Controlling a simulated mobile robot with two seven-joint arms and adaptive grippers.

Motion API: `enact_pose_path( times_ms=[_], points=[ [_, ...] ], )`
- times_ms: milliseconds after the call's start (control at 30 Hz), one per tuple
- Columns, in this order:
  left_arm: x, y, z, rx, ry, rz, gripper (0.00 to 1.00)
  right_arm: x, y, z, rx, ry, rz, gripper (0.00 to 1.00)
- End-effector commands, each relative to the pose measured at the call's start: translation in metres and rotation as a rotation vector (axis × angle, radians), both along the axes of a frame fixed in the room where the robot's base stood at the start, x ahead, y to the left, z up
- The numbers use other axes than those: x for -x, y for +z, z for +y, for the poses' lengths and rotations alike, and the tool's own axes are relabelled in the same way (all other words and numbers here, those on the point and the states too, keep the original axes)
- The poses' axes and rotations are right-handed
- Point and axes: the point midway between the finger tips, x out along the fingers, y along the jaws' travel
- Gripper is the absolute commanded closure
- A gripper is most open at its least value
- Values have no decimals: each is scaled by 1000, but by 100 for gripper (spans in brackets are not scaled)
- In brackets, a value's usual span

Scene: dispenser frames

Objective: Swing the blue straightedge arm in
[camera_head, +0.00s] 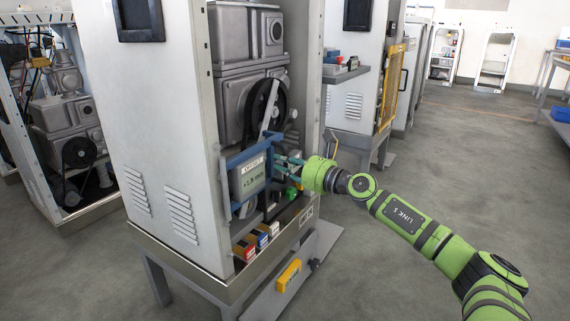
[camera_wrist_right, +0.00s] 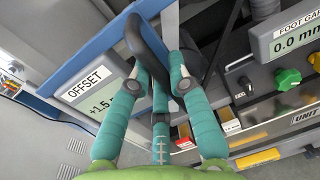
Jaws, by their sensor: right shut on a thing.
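The blue straightedge arm (camera_head: 240,160) is at the open front of the grey dispenser cabinet, with a grey OFFSET display (camera_head: 249,178) beside its blue bars. In the right wrist view the blue bar (camera_wrist_right: 95,45) runs diagonally across the upper left, next to the OFFSET display (camera_wrist_right: 90,93), which reads about +1.5. My right gripper (camera_head: 281,162) reaches in from the right at the blue arm. In the wrist view its teal fingers (camera_wrist_right: 158,84) are shut on a dark curved handle (camera_wrist_right: 148,50) beside the bar. The handle is mostly hidden in the head view. My left gripper is not in view.
A second display (camera_wrist_right: 293,40), labelled FOOT GAP, reads 0.0 mm. A green knob (camera_wrist_right: 288,78) and small coloured boxes (camera_head: 256,240) sit low in the cabinet. A dark belt wheel (camera_head: 266,108) is above. More cabinets stand behind; the floor at right is clear.

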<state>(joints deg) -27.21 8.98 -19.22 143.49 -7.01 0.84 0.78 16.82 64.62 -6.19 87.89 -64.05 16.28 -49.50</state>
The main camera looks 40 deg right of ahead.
Motion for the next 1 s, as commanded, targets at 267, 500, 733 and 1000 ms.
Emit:
enact_pose_path(
  times_ms=[267,500,733,1000],
  points=[
    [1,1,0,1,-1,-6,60,0,5,-5,-1,-15,-10,100],
    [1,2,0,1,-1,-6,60,0,6,-6,-2,-16,-11,100],
    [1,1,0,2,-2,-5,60,0,5,-4,-1,-13,-10,55],
    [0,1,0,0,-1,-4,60,1,2,-2,-1,-7,-5,55]
  ],
)
